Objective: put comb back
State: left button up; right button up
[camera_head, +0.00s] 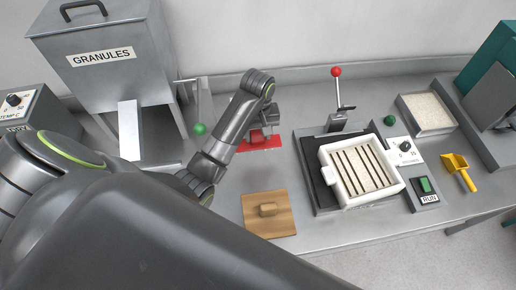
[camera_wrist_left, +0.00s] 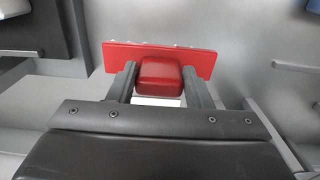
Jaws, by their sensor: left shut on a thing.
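The red comb (camera_head: 258,143) is a flat red plate with a block handle, at the back middle of the bench in the head view. In the left wrist view its plate (camera_wrist_left: 205,60) spans beyond both fingers, with small pale marks along its far edge. My left gripper (camera_head: 267,132) is shut on the comb's red block handle (camera_wrist_left: 160,76), one finger on each side. I cannot tell whether the comb touches the bench. A white tray (camera_head: 340,200) with several dark slots across its pale fill sits on a dark plate to the right. My right gripper is not in view.
A wooden board with a knob (camera_head: 282,225) lies in front of the comb. A red-knobbed lever (camera_head: 337,72) stands behind the tray. A granules hopper (camera_head: 110,60) is at left. A yellow scoop (camera_head: 459,166) and a pale-filled bin (camera_head: 428,112) are at right.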

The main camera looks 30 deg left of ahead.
aim_at(258, 145)
pick_arm(q)
jog(key=f, duration=0.1)
jog(key=f+p, duration=0.1)
jog(key=f, duration=0.1)
jog(key=shift+s+d+f, duration=0.15)
jog(key=shift+s+f, duration=0.1)
jog(key=f+p, duration=0.1)
jog(key=f, duration=0.2)
jog(key=shift+w+f, duration=0.1)
jog(key=shift+w, duration=0.1)
jog(key=shift+f, duration=0.75)
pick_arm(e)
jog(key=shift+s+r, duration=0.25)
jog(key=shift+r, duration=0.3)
pick_arm(q)
jog(key=o, duration=0.8)
jog(key=shift+c, duration=0.2)
jog(key=shift+o, duration=0.6)
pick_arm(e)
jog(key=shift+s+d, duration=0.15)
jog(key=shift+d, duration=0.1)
